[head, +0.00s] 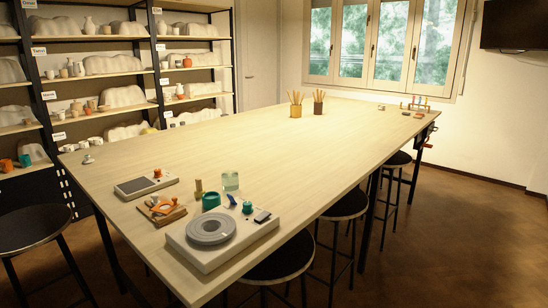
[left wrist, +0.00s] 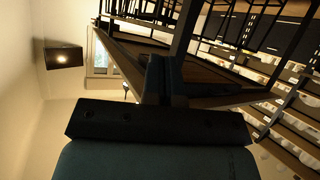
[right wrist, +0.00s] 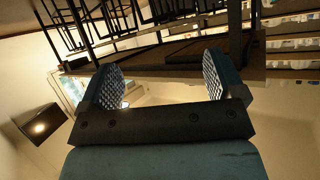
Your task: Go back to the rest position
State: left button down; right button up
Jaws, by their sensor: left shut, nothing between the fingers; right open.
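My left gripper (left wrist: 164,80) shows in the left wrist view with its two fingers together and nothing between them. My right gripper (right wrist: 163,78) shows in the right wrist view with its textured fingers wide apart and empty. Neither gripper nor arm shows in the head view. The long pale table (head: 250,140) fills the middle of the head view. Both wrist views are turned over, with the table and stools at the top and open air around the fingers. No gripper is seen touching anything.
A white device with a round grey plate (head: 211,229), a grey scale (head: 146,186) and several small items crowd the table's near end. Pencil cups (head: 296,110) stand farther back. Black stools (head: 345,206) line the sides. Shelves (head: 120,73) stand left. The table's middle is clear.

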pick_arm(q)
notch_tip(320, 180, up, 16)
jog(key=s+a+p, duration=0.1)
jog(key=a+p, duration=0.1)
jog(key=p, duration=2.2)
jog(key=shift+s+a+f+g+y, duration=0.15)
jog(key=shift+s+f+g+y, duration=0.15)
jog(key=shift+g+y, duration=0.1)
pick_arm(e)
notch_tip(320, 180, up, 16)
jog(key=s+d, duration=0.1)
jog(key=d, duration=0.1)
jog(key=shift+s+f+g+h, duration=0.25)
jog(key=shift+s+g+h, duration=0.1)
jog(key=shift+g+h, duration=0.05)
